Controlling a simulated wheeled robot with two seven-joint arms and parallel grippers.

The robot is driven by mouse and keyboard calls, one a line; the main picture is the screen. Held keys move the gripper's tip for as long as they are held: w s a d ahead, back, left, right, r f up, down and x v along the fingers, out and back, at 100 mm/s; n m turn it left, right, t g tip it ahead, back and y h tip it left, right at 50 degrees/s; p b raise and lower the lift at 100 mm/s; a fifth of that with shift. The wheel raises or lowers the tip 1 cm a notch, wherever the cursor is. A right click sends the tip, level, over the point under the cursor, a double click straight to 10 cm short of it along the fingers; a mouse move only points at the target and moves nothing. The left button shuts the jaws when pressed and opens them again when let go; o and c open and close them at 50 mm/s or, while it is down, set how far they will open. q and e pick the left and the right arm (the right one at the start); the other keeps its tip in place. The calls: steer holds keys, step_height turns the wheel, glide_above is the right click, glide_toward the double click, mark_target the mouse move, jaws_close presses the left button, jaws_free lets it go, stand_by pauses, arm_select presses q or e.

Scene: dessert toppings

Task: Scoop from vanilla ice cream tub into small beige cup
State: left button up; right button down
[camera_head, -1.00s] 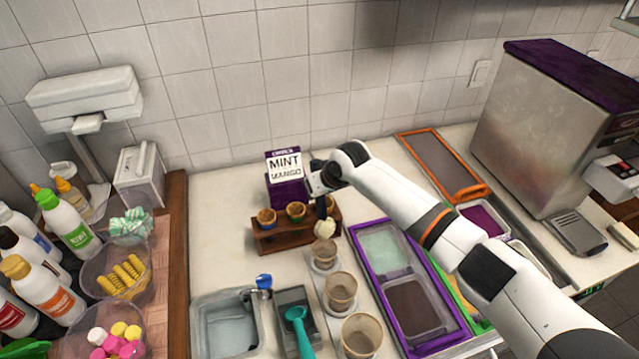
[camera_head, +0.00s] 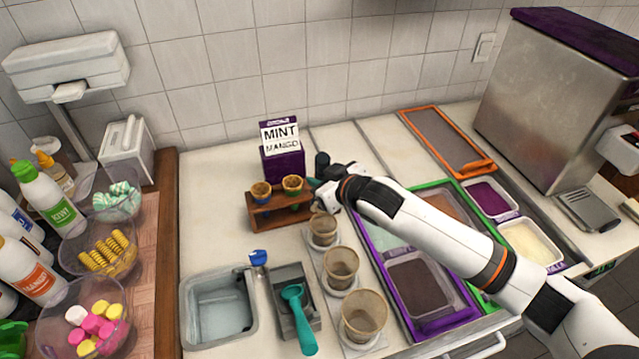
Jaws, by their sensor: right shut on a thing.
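Three beige cups stand in a row on a pale strip. The smallest beige cup (camera_head: 323,231) is the farthest, with a medium cup (camera_head: 341,268) and a larger cup (camera_head: 363,316) nearer. My right gripper (camera_head: 322,187) is just above and behind the smallest cup, shut on what appears to be a scoop, mostly hidden by the gripper and arm. I cannot tell whether ice cream is on the scoop or in the smallest cup. The vanilla ice cream tub (camera_head: 530,243), pale cream, sits at the right, beyond my right forearm. My left gripper is not in view.
A wooden cone stand (camera_head: 263,219) and a mint-mango box (camera_head: 284,163) are close to my right gripper. A teal scoop (camera_head: 298,318) rests in a holder beside the sink (camera_head: 219,308). Purple-framed tubs (camera_head: 463,318) lie under my right arm. Bottles and toppings fill the left.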

mark_target(319, 177)
steer(key=s+f+n+t+y+b, duration=0.1)
steer(key=b, duration=0.3)
steer(key=s+d+f+n+t+y+b, duration=0.1)
steer(key=s+b, duration=0.1)
steer(key=b, duration=0.1)
steer(key=s+f+t+y+b, duration=0.1)
steer(key=b, duration=0.3)
steer(key=shift+s+d+f+n+y+b, duration=0.15)
steer(key=shift+d+f+n+y+b, duration=0.15)
steer(key=shift+n+y+b, duration=0.1)
steer(key=shift+r, duration=0.1)
stand_by(0.5)
step_height(319, 177, up, 6)
steer(key=p, duration=0.6)
steer(key=shift+r+p, duration=0.1)
steer(key=shift+p, duration=0.3)
